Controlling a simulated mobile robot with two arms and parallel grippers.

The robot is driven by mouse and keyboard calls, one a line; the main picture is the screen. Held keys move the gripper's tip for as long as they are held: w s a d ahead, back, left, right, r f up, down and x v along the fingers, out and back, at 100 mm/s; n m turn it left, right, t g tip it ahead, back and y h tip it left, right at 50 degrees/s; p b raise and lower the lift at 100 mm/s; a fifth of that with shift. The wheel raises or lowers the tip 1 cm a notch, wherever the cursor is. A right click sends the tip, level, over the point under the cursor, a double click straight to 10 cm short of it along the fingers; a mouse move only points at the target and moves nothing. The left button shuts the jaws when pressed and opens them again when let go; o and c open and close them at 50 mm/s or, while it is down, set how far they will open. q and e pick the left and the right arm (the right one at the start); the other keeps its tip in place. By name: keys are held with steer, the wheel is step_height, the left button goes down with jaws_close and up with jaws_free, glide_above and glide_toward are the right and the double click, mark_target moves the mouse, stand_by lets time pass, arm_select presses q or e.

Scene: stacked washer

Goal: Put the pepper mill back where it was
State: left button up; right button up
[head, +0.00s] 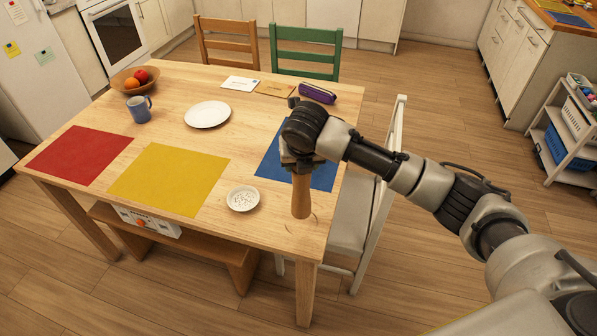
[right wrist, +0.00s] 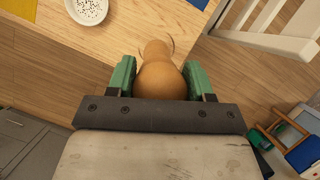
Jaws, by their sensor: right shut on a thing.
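The pepper mill (head: 301,197) is a tan wooden turned piece, upright near the front right corner of the table. My right gripper (head: 300,165) is above it and shut on its upper part. In the right wrist view the mill (right wrist: 160,80) sits between the two green fingers of the gripper (right wrist: 160,82). Thin dark arcs on the tabletop show around the mill's base. I cannot tell whether the base touches the table. My left gripper is not in view.
The wooden table (head: 180,90) holds a red mat (head: 80,155), yellow mat (head: 170,180), blue mat (head: 325,175), speckled white dish (head: 243,199), plate (head: 208,114), mug (head: 139,109), fruit bowl (head: 120,82) and purple case (head: 318,93). A white chair (head: 352,215) stands at the right edge.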

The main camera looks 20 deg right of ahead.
steer(key=shift+a+p+x, duration=0.15)
steer(key=shift+p+x, duration=0.05)
steer(key=shift+x, duration=1.15)
steer(key=shift+a+p+x, duration=0.2)
steer(key=shift+x, duration=1.15)
steer(key=shift+s+f, duration=0.1)
steer(key=shift+f, duration=0.1)
steer(key=o, duration=1.4)
steer(key=shift+c, duration=0.2)
steer(key=v, duration=1.2)
steer(key=shift+r+b, duration=0.15)
steer(key=shift+b, duration=0.15)
